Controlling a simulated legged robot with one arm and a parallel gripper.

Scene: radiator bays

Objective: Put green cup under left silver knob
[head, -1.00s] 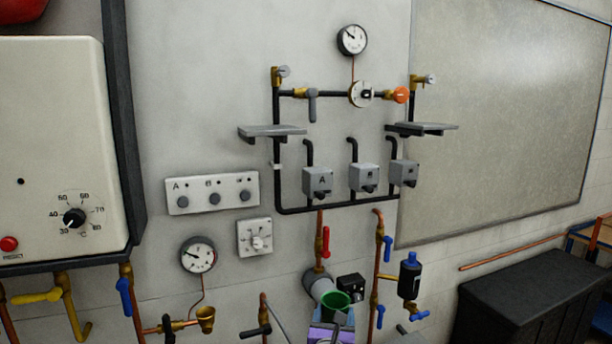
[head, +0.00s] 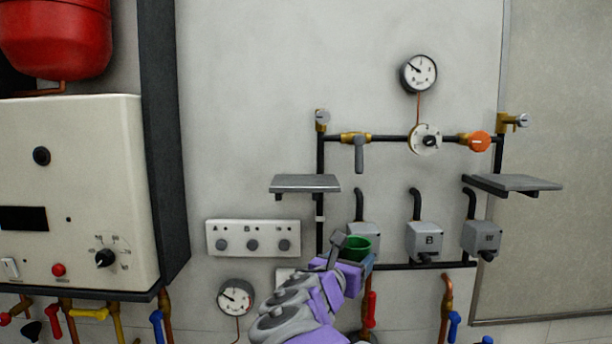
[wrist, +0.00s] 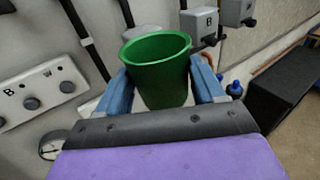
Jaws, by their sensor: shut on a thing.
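My gripper (wrist: 162,92) is shut on the green cup (wrist: 157,68), one finger on each side of it, and the cup is upright with its open top up. In the head view the green cup (head: 356,247) is in front of the grey box at the lower left of the pipe frame. The left silver knob (head: 322,117) is at the top of the frame's left upright pipe. A grey shelf (head: 305,184) sits below that knob and is empty. The cup is lower than this shelf and a little to its right.
A second grey shelf (head: 514,184) is under the right silver knob (head: 520,121). A grey valve lever (head: 359,155) hangs to the right of the left knob. A panel with three buttons (head: 253,238) is left of my arm.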

